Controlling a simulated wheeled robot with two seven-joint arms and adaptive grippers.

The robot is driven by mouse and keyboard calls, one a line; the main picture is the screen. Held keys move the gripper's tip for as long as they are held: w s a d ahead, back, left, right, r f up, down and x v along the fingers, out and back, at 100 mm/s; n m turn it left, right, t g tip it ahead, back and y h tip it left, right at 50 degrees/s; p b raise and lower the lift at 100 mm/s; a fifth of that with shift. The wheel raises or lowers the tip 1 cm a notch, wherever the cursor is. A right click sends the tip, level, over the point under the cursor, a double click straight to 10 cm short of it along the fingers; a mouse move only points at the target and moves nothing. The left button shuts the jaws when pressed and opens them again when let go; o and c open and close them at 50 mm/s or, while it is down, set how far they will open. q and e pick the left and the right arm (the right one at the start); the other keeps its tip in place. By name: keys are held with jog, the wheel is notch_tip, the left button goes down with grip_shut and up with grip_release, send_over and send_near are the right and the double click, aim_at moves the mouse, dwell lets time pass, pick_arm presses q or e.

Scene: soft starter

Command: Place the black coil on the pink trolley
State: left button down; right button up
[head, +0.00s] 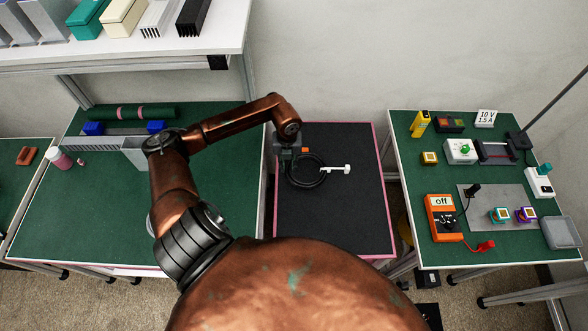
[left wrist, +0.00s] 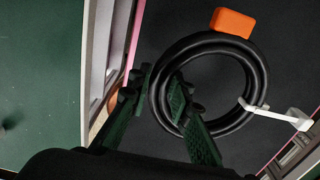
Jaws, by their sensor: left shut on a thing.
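The black coil (head: 323,181) is a ring of thick cable with a white tie or tag on its right side and an orange piece at its far side. It is over the dark top of the pink-edged trolley (head: 340,225). I cannot tell whether it rests on the top or hangs just above it. My left gripper (head: 290,157) is at the coil's left side, mostly hidden under my arm. In the left wrist view, its dark green fingers (left wrist: 172,98) are shut on the left part of the coil (left wrist: 262,75). My right gripper is not in view.
A green workbench (head: 110,220) stands left of the trolley, with a shelf (head: 130,58) above it. A green table (head: 440,175) at the right holds an orange meter (head: 442,217) and several small devices. The trolley's front part is bare.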

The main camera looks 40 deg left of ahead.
pick_arm(q)
jog(key=w+f, duration=0.2)
jog(key=shift+w+f, duration=0.2)
jog(key=shift+f, duration=0.2)
notch_tip(320, 180, down, 3)
jog(key=shift+w+f, duration=0.15)
jog(key=c, duration=1.8)
grip_release()
jog(key=shift+o, duration=0.2)
notch_tip(320, 180, up, 12)
